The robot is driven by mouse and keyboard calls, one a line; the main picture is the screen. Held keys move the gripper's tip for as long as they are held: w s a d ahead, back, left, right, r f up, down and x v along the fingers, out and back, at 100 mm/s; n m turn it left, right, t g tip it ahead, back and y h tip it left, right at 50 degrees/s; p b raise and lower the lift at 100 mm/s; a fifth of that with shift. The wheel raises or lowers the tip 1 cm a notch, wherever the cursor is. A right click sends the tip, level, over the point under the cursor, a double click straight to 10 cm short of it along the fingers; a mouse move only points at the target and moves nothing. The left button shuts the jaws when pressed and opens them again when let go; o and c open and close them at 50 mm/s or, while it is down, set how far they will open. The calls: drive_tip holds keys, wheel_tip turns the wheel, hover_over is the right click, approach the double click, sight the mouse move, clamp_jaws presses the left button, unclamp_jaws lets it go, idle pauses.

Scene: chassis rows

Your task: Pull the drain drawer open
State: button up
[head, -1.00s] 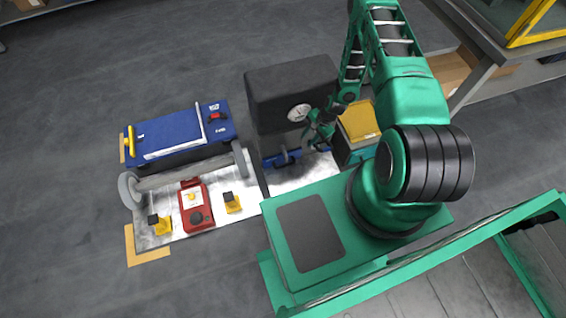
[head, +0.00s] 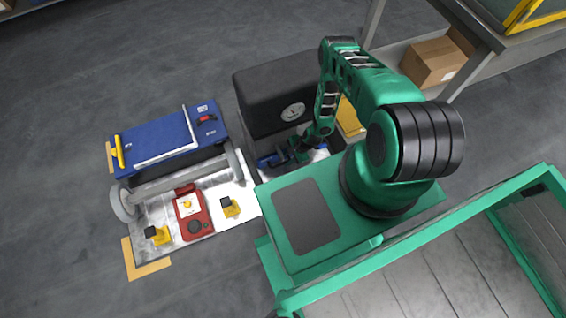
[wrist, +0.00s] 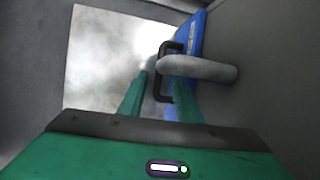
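The drain drawer (head: 268,161) has a blue front and sits low under the black box-shaped unit in the head view. In the wrist view its blue front (wrist: 188,50) stands edge-on at the upper right, with a black bracket handle (wrist: 161,86). My gripper (wrist: 160,88) has its two green fingers apart, one on each side of the handle bar. A gap shows between the left finger and the bar; contact on the right finger cannot be told. In the head view my gripper (head: 299,152) is down at the drawer front, and my arm partly hides it.
A grey pipe end (wrist: 200,68) crosses over the handle, close to my fingers. The black unit (head: 275,95) with a round gauge (head: 293,112) rises behind. A red box (head: 193,213), yellow blocks and a blue panel (head: 168,140) lie to the left.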

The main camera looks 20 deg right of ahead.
sight(281, 164)
drive_tip(key=shift+x, duration=2.4)
drive_tip(key=shift+c, duration=0.3)
clamp_jaws()
